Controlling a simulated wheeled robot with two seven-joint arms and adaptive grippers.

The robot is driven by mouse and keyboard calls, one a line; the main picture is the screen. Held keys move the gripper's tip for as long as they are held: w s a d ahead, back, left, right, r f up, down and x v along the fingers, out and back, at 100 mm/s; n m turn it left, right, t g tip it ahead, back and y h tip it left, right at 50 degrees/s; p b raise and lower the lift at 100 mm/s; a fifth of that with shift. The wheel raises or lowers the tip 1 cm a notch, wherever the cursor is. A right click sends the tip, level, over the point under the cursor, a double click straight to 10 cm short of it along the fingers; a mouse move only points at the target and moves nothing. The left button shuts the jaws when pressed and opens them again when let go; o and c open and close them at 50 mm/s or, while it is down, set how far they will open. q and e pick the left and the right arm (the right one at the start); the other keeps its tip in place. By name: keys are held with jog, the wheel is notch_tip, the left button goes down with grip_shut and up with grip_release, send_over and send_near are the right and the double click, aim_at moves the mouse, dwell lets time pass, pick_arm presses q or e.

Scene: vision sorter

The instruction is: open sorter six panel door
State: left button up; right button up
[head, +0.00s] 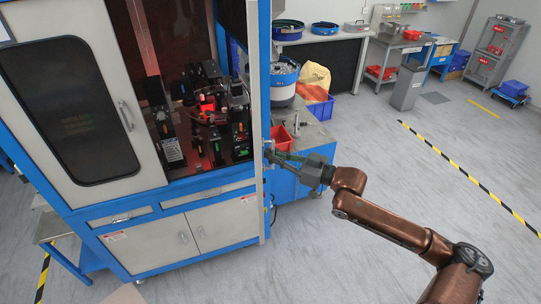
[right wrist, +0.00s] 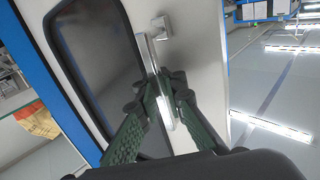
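The sorter cabinet (head: 180,197) is white and blue. Its right door (head: 254,120) stands swung open, nearly edge-on in the head view, so its outer face is mostly hidden there. In the right wrist view this door's white face (right wrist: 200,45) has a dark window and a silver bar handle (right wrist: 149,55). My right gripper (head: 278,156) is at the outer side of the door. In the right wrist view the green fingers of the right gripper (right wrist: 165,82) are closed around the handle, one on each side. My left gripper is not in view.
The sorter's left door (head: 130,150) is closed, with a handle and dark window. Dark machinery (head: 215,115) shows inside the opening. A red bin (head: 281,140) and blue cabinet stand close behind the open door. Grey floor (head: 390,150) to the right is clear.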

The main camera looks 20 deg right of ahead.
jog(key=o, duration=0.4)
jog(key=shift+s, duration=0.1)
jog(key=shift+o, duration=0.2)
jog(key=v, duration=1.2)
dwell(0.4)
